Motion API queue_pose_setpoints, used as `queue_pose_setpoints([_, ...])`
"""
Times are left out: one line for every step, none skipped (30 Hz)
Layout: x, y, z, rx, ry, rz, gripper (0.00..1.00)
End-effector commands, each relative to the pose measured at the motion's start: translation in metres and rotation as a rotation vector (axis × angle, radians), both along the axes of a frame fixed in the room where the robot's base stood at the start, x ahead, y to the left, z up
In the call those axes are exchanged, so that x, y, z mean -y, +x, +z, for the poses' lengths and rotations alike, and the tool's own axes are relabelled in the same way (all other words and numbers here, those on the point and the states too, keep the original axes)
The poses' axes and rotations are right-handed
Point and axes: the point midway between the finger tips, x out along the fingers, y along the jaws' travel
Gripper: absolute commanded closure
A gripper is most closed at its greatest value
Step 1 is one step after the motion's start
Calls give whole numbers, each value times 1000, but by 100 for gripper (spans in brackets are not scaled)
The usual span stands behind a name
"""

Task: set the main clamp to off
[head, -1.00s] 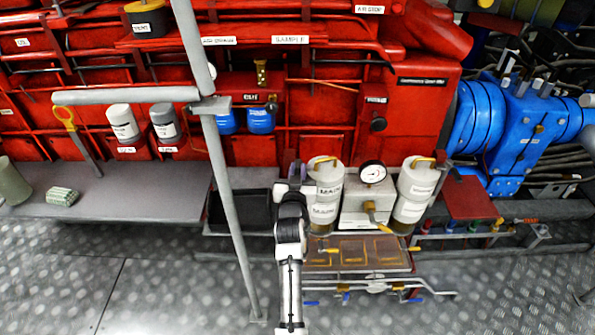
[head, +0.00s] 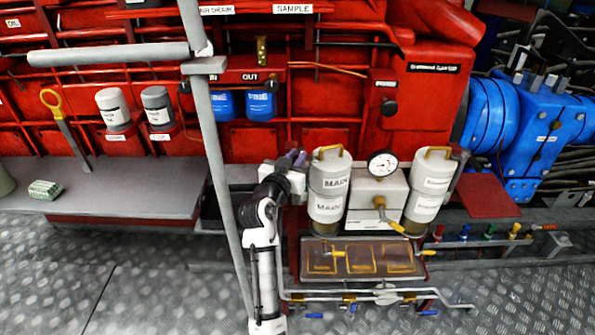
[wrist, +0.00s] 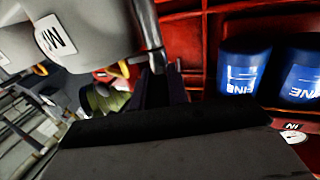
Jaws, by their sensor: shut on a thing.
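The canister labelled MAIN (head: 329,190) is white with a yellow top handle and stands left of the pressure gauge (head: 382,164) in the head view. Its grey side also shows at the upper left of the wrist view (wrist: 80,35). My gripper (head: 293,160) is at the canister's left side. In the wrist view my gripper's dark fingers (wrist: 160,88) are shut on a grey lever (wrist: 147,25) beside the canister, which looks like the main clamp. The fingers hide the lever's end, and its setting is not readable.
A second white canister (head: 428,190) stands right of the gauge, with a yellow-handled valve (head: 385,212) between. Blue filters (head: 260,105) hang behind on the red engine. A grey post (head: 215,160) stands left of my arm. Pipework (head: 375,296) runs low in front.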

Motion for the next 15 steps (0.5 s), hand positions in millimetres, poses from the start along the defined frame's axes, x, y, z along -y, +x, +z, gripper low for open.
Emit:
queue_pose_setpoints([-5, 2, -4, 10, 0, -12, 100])
queue_pose_setpoints([-6, 2, -4, 9, 1, -26, 100])
queue_pose_setpoints([-6, 3, -3, 9, 2, -43, 100])
queue_pose_setpoints([-7, 3, -3, 9, 2, -55, 100])
queue_pose_setpoints([-7, 3, -2, 9, 2, -66, 100])
queue_pose_setpoints([-7, 3, -1, 9, 2, -79, 100])
queue_pose_setpoints([-7, 3, -1, 9, 2, -86, 100])
queue_pose_setpoints([-8, 2, 0, 9, 3, -93, 100])
queue_pose_setpoints([-7, 2, 1, 9, 3, -100, 100])
queue_pose_setpoints([-7, 2, 2, 9, 3, -104, 100])
queue_pose_setpoints([-7, 2, 2, 9, 3, -107, 100])
queue_pose_setpoints([-7, 2, 3, 9, 3, -108, 100])
queue_pose_setpoints([-7, 2, 3, 9, 3, -109, 100])
queue_pose_setpoints([-7, 2, 3, 9, 3, -109, 100])
queue_pose_setpoints([-7, 2, 3, 9, 3, -109, 100])
